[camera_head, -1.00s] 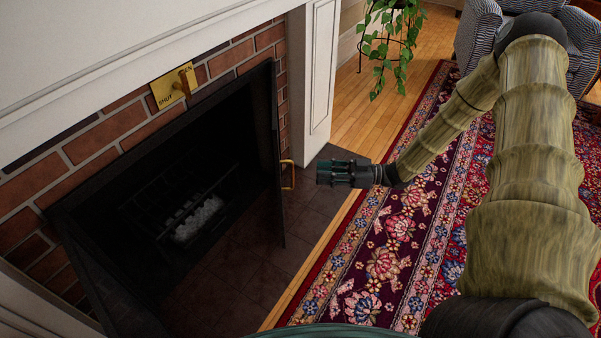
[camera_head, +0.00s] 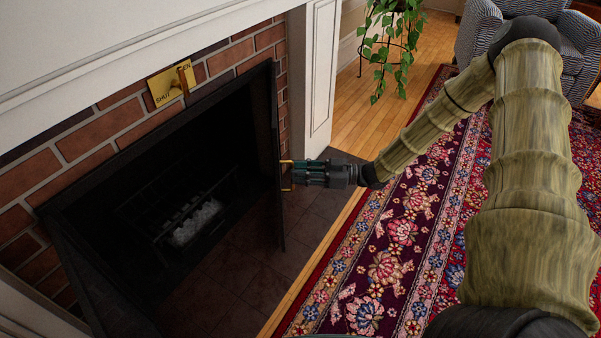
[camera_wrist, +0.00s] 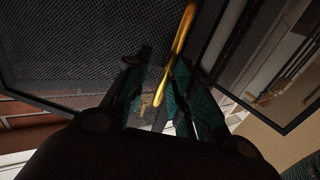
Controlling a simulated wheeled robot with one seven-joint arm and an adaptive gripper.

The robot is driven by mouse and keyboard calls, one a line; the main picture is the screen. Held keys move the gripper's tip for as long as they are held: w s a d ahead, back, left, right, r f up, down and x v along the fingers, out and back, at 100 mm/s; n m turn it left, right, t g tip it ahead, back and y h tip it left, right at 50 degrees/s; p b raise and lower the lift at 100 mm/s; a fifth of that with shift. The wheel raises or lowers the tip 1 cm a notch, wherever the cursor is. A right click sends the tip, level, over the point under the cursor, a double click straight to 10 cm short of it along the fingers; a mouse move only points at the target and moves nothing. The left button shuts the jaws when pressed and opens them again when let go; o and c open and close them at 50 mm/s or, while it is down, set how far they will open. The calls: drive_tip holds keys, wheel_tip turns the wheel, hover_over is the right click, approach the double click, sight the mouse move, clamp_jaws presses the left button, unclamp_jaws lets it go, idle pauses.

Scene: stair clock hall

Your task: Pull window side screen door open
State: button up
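The black fireplace screen door on the right (camera_head: 278,215) stands swung out from the opening, seen nearly edge-on in the head view. Its brass handle (camera_head: 286,187) is on the side facing my gripper. My gripper (camera_head: 294,173) is at the handle, its fingertips overlapping it in the head view. In the wrist view, the brass handle (camera_wrist: 184,35) runs down into the gap between the two teal fingers (camera_wrist: 153,80), nearer the right finger. The fingers are apart. Dark mesh (camera_wrist: 70,60) lies behind them. Whether a finger touches the handle cannot be told.
Another dark door panel (camera_head: 100,285) stands at the fireplace's left. A brass plate (camera_head: 163,87) with a lever is on the brick above. A white pillar (camera_head: 320,75) and hanging plant (camera_head: 390,50) stand behind. Patterned rug (camera_head: 395,235) covers the floor at right.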

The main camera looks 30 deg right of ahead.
drive_tip(key=c, duration=0.3)
drive_tip(key=shift+r, duration=0.1)
clamp_jaws()
